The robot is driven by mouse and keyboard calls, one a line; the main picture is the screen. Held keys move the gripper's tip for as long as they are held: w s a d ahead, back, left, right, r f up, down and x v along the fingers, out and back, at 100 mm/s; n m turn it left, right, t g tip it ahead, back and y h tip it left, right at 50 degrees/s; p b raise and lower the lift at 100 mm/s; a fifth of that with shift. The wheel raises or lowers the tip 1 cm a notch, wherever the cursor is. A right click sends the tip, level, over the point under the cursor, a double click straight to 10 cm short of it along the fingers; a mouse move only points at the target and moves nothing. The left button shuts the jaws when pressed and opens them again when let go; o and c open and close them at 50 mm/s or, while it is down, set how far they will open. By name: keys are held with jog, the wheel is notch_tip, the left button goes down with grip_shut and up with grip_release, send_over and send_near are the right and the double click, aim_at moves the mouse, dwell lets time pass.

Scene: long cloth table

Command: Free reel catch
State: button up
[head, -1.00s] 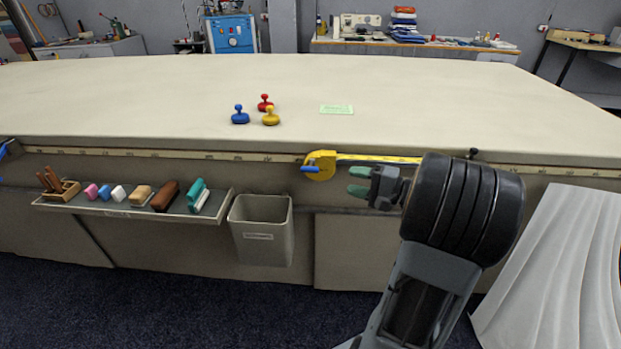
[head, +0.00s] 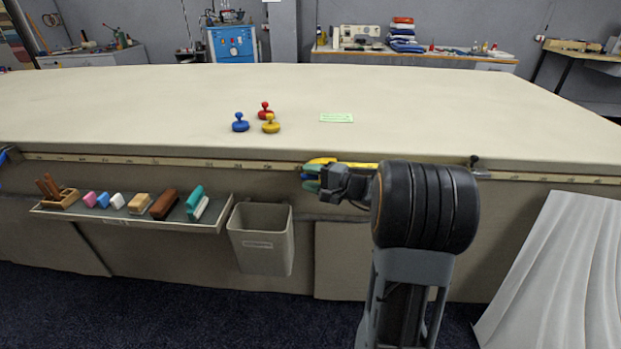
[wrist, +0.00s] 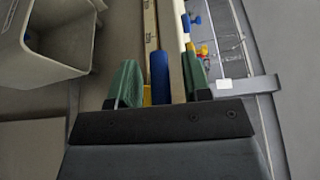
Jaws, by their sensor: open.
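The yellow tape reel (head: 321,161) sits at the table's front edge, with a yellow tape running right from it. My gripper (head: 312,177) is at the reel in the head view and hides much of it. In the wrist view, my gripper's (wrist: 160,76) green fingers stand apart. The reel's blue catch (wrist: 159,78) shows between them, with a gap visible on each side. Small yellow parts of the reel show low between the fingers. I cannot tell whether either finger touches the reel.
A grey bin (head: 261,240) hangs below the edge, left of my gripper. A tray (head: 130,220) with blocks is further left. Blue (head: 240,124), red (head: 265,112) and yellow (head: 270,125) knobbed weights and a green card (head: 336,118) lie on the tabletop (head: 430,100). White cloth (head: 555,270) hangs right.

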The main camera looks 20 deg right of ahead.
grip_shut()
dwell(0.4)
